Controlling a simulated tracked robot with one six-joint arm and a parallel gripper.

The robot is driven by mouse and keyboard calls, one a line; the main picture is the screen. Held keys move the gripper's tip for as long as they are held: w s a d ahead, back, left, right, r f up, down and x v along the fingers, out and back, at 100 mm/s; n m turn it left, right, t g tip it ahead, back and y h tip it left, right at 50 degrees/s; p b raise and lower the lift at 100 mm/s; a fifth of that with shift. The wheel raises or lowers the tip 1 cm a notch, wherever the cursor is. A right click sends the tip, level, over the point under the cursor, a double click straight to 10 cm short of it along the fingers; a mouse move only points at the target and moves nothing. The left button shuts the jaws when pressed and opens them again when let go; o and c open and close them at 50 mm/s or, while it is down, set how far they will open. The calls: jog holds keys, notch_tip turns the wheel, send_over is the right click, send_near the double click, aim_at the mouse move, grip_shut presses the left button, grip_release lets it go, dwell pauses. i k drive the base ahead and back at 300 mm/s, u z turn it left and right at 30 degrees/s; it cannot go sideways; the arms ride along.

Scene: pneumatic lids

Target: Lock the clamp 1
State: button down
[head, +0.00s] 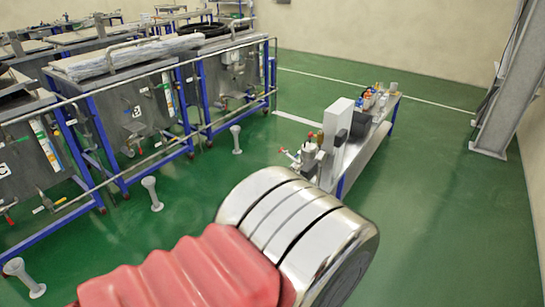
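I cannot make out a clamp marked 1 in the head view. Several grey metal tanks in blue frames stand on the left, and the nearest large one (137,110) has a pale, wrapped-looking lid (125,57) on top. Small valves and fittings sit on the tank fronts, too small to tell apart as clamps. A red ribbed sleeve and a chrome joint of my arm fill the bottom centre and hide the floor behind them. My gripper's fingers do not show.
A metal rail (105,122) runs along the tank fronts, with grey floor posts (152,193) before it. A bench (367,150) with a white box (336,128) and bottles stands right of centre. A grey column (508,85) stands far right. Green floor (440,210) is clear at right.

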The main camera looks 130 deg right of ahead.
aim_at(288, 155)
jog(key=i, duration=0.85)
jog(key=z, duration=3)
jog(key=i, duration=0.8)
jog(key=u, duration=0.1)
